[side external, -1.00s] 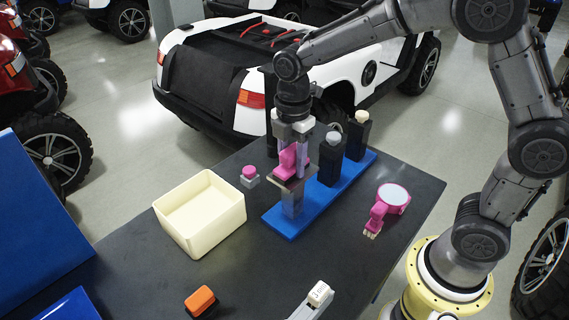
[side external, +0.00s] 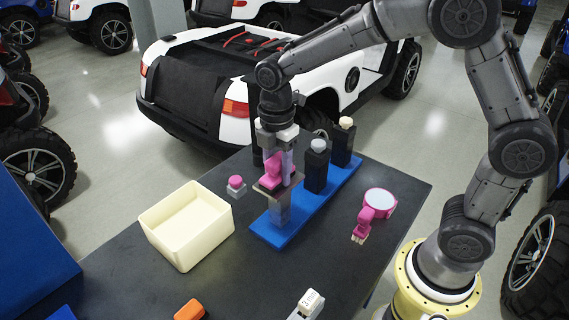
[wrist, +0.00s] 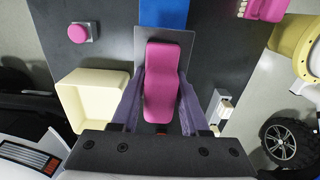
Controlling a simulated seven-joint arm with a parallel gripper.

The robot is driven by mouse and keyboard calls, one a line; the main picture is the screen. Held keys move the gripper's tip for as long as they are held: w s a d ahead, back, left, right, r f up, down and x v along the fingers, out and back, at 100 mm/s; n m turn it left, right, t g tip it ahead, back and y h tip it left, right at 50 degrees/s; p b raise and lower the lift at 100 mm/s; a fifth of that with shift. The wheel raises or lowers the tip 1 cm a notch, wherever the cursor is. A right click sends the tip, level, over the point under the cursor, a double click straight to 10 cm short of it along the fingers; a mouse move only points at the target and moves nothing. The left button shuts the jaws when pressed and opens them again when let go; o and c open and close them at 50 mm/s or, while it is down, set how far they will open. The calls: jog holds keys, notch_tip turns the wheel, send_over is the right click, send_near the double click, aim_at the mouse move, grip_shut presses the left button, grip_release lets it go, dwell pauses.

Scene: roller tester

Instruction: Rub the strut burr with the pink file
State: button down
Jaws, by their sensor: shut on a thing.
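In the wrist view the file (wrist: 168,85) runs lengthwise between the two purple-grey fingers. Its lower end is at the grey plate (wrist: 146,42) on top of the strut (side external: 279,210). The strut stands on the near-left end of a blue base (side external: 265,232). The file appears to be on or just above the plate; I cannot tell if it touches. The burr cannot be made out; the file and fingers cover much of the plate.
Two black posts with pale caps (side external: 316,172) (side external: 342,147) stand behind on the blue base. A cream bin (side external: 160,235) and a pink button block (side external: 236,186) are left. Orange (side external: 190,310) and white (side external: 309,303) items lie in front.

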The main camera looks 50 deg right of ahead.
aim_at(266, 182)
jog(key=a, duration=0.3)
jog(key=shift+a, duration=0.15)
jog(key=shift+a+r, duration=0.1)
jog(key=shift+a, duration=0.1)
jog(key=shift+d+r, duration=0.1)
jog(key=shift+r, duration=4)
